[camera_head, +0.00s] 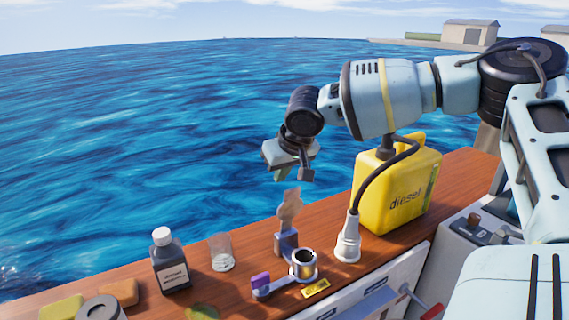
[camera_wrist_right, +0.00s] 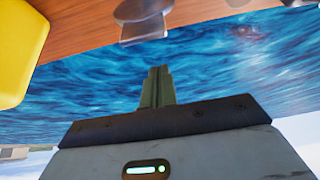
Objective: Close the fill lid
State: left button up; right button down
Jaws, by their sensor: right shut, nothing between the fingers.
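The metal fill neck (camera_head: 303,265) stands on the wooden deck top with its round mouth uncovered. A short arm with a purple piece (camera_head: 261,280) reaches out to its left. Just behind the neck, an upright tan, shiny flap (camera_head: 289,208) rises from a blue-grey block (camera_head: 286,241); it looks like the raised fill lid, but I cannot be sure. My right gripper (camera_head: 282,175) is above and behind this flap, apart from it in the picture. Its fingers (camera_wrist_right: 157,70) are together and empty in the wrist view. My left gripper is out of view.
A yellow diesel can (camera_head: 400,190) and a pale nozzle-like fitting (camera_head: 348,240) stand right of the neck. A dark bottle (camera_head: 170,264), a clear glass (camera_head: 221,252) and sponges (camera_head: 62,308) are to the left. Open water lies beyond the deck edge.

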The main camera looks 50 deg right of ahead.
aim_at(290, 197)
jog(key=shift+s+a+f, duration=0.1)
jog(key=shift+s+a, duration=0.2)
jog(key=shift+s, duration=0.65)
jog(key=shift+s+a+f, duration=0.1)
jog(key=shift+s+a, duration=0.2)
jog(key=shift+s, duration=0.6)
jog(key=shift+d, duration=0.1)
